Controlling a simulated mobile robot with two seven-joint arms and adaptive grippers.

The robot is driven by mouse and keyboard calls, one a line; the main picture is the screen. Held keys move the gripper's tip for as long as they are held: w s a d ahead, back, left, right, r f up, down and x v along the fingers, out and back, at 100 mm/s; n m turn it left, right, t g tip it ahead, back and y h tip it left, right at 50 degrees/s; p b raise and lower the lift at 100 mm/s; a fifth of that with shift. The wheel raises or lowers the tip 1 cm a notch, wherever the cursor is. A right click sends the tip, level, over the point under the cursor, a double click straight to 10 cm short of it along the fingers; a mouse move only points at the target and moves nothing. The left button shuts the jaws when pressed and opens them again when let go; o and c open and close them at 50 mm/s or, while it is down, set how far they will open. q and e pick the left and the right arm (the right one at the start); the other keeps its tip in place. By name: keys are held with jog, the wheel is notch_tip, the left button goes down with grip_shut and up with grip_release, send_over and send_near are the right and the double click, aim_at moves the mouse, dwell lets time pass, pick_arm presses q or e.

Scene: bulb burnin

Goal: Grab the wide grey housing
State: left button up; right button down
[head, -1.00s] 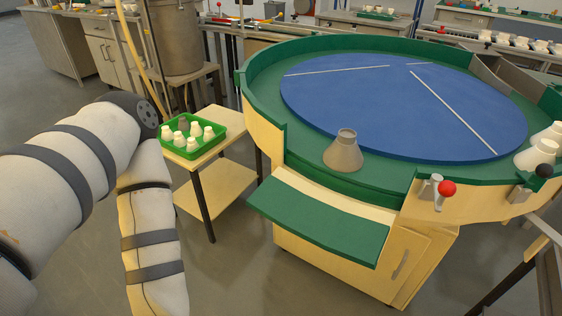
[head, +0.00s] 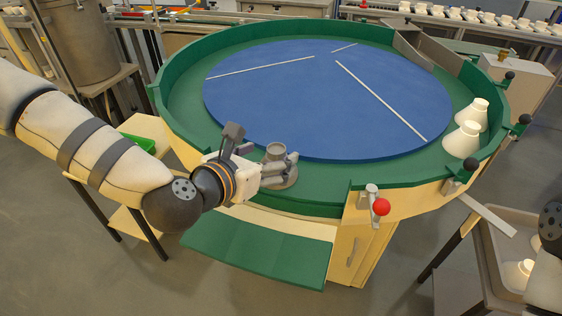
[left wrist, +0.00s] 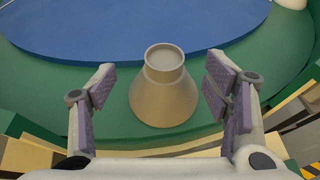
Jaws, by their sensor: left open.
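The wide grey housing (head: 276,153) is a cone with a narrow collar on top. It stands upright on the green rim of the round table, near its front edge. My left gripper (head: 278,172) is at the housing, coming in from the left, and partly covers it. In the left wrist view the housing (left wrist: 164,92) sits between the two open fingers (left wrist: 162,92), with a gap on both sides. My right gripper is not in view; only a bit of my right arm shows at the lower right.
The round table has a blue disc (head: 300,110) with white strips and a raised green wall. White housings (head: 463,139) stand on its right rim. A red-knobbed lever (head: 380,206) is at the front. A green shelf (head: 256,252) juts out below. A green tray (head: 140,142) is partly hidden behind my left arm.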

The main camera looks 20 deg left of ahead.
aim_at(284, 149)
pick_arm(q)
jog(key=x, duration=0.6)
jog(key=shift+w+d+r, duration=0.1)
jog(key=shift+w+d, duration=0.2)
jog(key=shift+d, duration=0.05)
jog(key=shift+c, duration=0.5)
jog(key=c, duration=1.4)
jog(key=shift+s, duration=0.1)
grip_shut()
